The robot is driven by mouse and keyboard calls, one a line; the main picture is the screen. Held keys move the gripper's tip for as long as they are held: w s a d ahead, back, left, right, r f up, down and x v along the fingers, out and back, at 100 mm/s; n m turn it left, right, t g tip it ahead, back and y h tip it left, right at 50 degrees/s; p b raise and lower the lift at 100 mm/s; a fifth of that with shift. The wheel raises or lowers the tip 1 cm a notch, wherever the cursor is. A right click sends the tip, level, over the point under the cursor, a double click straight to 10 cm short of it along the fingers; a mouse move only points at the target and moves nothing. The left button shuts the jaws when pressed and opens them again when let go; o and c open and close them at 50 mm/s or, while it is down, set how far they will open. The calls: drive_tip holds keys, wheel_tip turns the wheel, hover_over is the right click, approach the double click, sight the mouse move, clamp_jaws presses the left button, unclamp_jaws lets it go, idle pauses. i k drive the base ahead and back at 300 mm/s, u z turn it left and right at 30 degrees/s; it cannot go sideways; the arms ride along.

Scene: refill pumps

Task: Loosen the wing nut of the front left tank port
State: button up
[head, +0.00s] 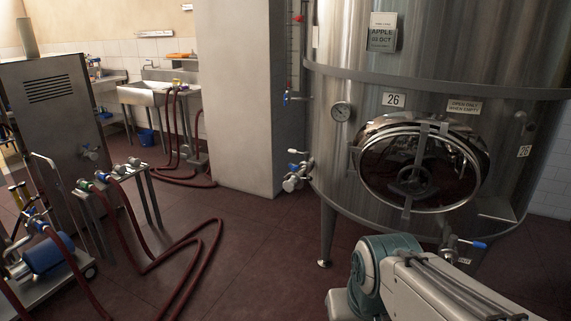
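The large steel tank (337,165) fills the right half of the head view. At its lower left side is a port with a valve (294,178), with a blue handle and a pale round end. A second low outlet with a blue-handled valve (464,246) is below the round door. Which of them is the front left port I cannot tell for sure, and a wing nut is too small to make out. My arm's teal joint and pale link show at the lower right, in front of the tank. My gripper is not in view.
Dark red hoses (210,245) lie across the red floor at left. A rack of fittings (108,172) and a blue pump on a cart (48,254) stand at left. The floor between hoses and tank is clear.

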sight(294, 169)
drive_tip(key=u, duration=0.4)
drive_tip(key=i, duration=1.8)
drive_tip(key=z, duration=0.4)
drive_tip(key=i, duration=0.7)
drive_tip(key=z, duration=0.4)
